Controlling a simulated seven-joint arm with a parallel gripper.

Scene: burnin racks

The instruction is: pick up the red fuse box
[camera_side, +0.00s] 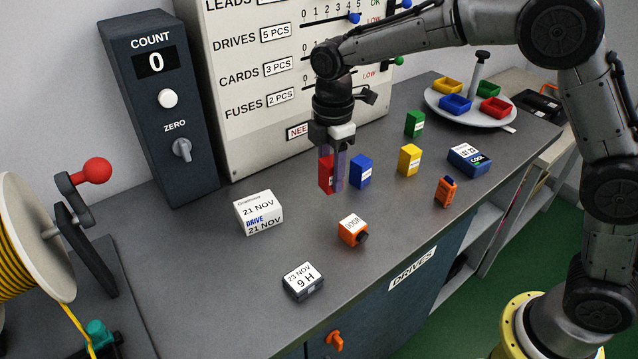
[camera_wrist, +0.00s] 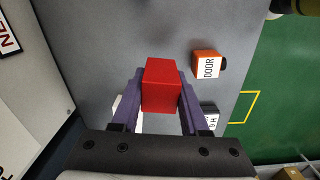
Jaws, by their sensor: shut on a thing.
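The red fuse box (camera_side: 325,174) is upright between the fingers of my gripper (camera_side: 334,172) in the side view. In the wrist view the red fuse box (camera_wrist: 161,85) fills the gap between the two purple fingers of my gripper (camera_wrist: 160,98), which are shut on it. I cannot tell clearly whether its base touches the bench top. A finger hides part of its right side in the side view.
A blue box (camera_side: 360,171) stands close to the right of my gripper. A yellow box (camera_side: 409,160) and a green box (camera_side: 415,124) stand farther right. A white drive box (camera_side: 259,213) and an orange door box (camera_side: 352,231) stand in front. The panel (camera_side: 268,145) rises behind.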

